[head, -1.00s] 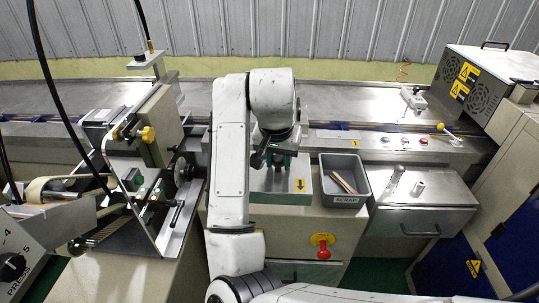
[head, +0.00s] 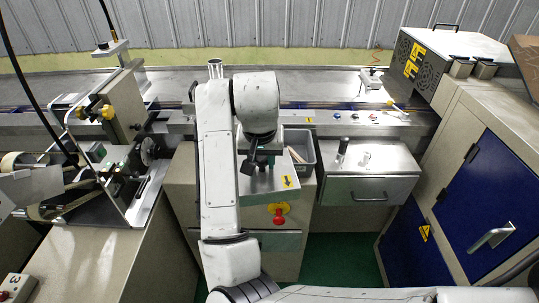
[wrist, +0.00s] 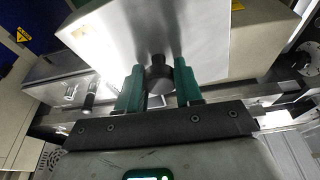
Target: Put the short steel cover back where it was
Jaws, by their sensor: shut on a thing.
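The short steel cover (head: 270,184) is a shiny plate-sided piece with a yellow arrow label. In the head view it is below my gripper (head: 262,160), in front of the grey bin. In the wrist view the cover (wrist: 190,35) fills the upper middle, and its dark round knob (wrist: 158,78) sits between the two teal fingers of my gripper (wrist: 158,88). The fingers are shut on the knob. My arm hides part of the cover and the machine bed behind it. I cannot tell whether the cover touches the cabinet below.
A grey bin (head: 308,166) with sticks is partly hidden behind the cover. Small metal cylinders (head: 343,147) stand on the steel drawer unit (head: 385,166) to the right. A roller machine (head: 120,165) stands left. A red knob (head: 280,217) sticks out of the cabinet front.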

